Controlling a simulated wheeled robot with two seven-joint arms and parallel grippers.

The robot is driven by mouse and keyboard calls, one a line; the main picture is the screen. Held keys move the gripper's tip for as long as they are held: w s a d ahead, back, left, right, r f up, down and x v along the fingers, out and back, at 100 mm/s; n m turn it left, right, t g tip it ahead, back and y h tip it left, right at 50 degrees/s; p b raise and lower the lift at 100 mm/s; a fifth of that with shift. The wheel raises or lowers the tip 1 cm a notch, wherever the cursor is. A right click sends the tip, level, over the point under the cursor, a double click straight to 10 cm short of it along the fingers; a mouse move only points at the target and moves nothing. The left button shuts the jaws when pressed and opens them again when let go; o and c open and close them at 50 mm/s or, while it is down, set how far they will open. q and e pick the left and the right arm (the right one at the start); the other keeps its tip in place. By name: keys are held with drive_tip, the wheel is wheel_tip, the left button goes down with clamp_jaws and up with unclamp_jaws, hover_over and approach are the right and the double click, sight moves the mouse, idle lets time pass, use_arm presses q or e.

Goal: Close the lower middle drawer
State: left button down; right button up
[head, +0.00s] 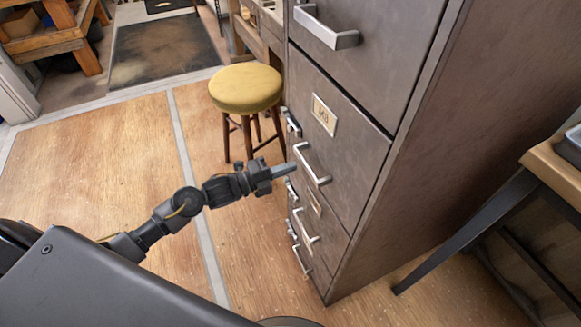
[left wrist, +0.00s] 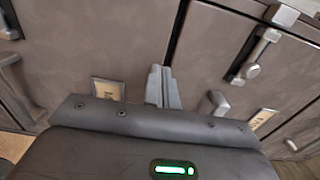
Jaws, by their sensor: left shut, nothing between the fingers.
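A tall brown-grey metal cabinet (head: 345,95) stands at the right in the head view, with several drawers and silver bar handles. A drawer with a label plate has a handle (head: 312,165); lower drawers with another handle (head: 305,230) are below it. I cannot tell which one is the lower middle drawer, or how far any is open. My left gripper (head: 286,170) is shut and empty, its tips close to the drawer fronts, left of the labelled drawer's handle. In the left wrist view the shut fingers (left wrist: 162,88) point at the fronts near a seam; contact cannot be told. My right gripper is out of view.
A stool with a yellow seat (head: 246,88) stands beyond my left gripper, beside the cabinet. A wooden-topped table (head: 556,172) with dark legs is at the right. The wooden floor (head: 90,155) at the left is clear.

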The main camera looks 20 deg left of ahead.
use_arm(q)
drive_tip(key=v, duration=1.2)
drive_tip(key=shift+s+a, duration=0.15)
drive_tip(key=shift+s, duration=0.1)
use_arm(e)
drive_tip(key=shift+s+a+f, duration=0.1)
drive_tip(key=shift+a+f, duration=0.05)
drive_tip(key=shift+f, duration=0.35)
